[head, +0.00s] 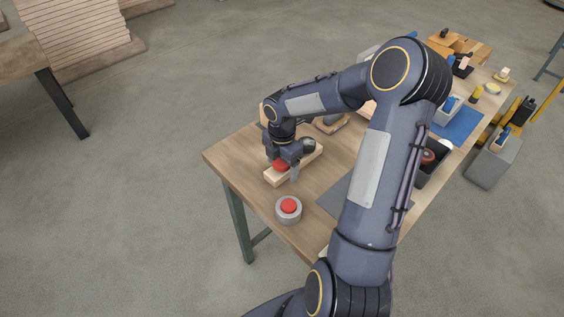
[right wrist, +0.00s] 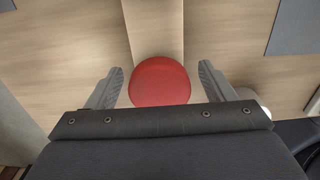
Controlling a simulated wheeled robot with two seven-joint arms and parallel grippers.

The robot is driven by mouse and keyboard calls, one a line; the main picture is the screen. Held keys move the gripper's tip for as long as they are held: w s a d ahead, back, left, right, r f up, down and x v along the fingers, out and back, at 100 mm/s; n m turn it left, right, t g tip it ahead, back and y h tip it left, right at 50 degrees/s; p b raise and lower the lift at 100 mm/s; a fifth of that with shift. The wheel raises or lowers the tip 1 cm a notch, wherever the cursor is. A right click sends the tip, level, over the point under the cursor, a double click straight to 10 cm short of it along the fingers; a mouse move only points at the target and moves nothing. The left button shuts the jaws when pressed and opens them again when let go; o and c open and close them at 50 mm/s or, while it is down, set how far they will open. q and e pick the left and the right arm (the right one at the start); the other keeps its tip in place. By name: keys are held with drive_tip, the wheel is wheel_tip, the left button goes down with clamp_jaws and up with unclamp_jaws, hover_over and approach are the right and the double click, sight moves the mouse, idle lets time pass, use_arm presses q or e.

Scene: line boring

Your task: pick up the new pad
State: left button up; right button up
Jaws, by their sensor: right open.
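A round red pad (head: 280,165) sits on a light wooden block (head: 274,178) near the table's left end. I cannot tell for sure that it is the new pad. The red pad also shows in the right wrist view (right wrist: 160,81), lying between the two fingers on the wooden block (right wrist: 153,25). My right gripper (head: 283,169) is open above the block, with one finger on each side of the pad and a gap on both sides. A second red disc (head: 289,205) sits on a round grey base (head: 289,216) nearer the table's front edge. My left gripper is not in view.
A dark round knob (head: 308,144) stands at the block's far end. A grey mat (head: 336,198) lies right of the grey base. A black tray (head: 430,174) with a dark red round piece and a blue mat (head: 465,125) lie farther right. My right arm hides the table's middle.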

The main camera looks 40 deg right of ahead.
drive_tip(key=shift+c, duration=0.2)
drive_tip(key=c, duration=1)
drive_tip(key=shift+r, duration=0.1)
drive_tip(key=shift+c, duration=0.2)
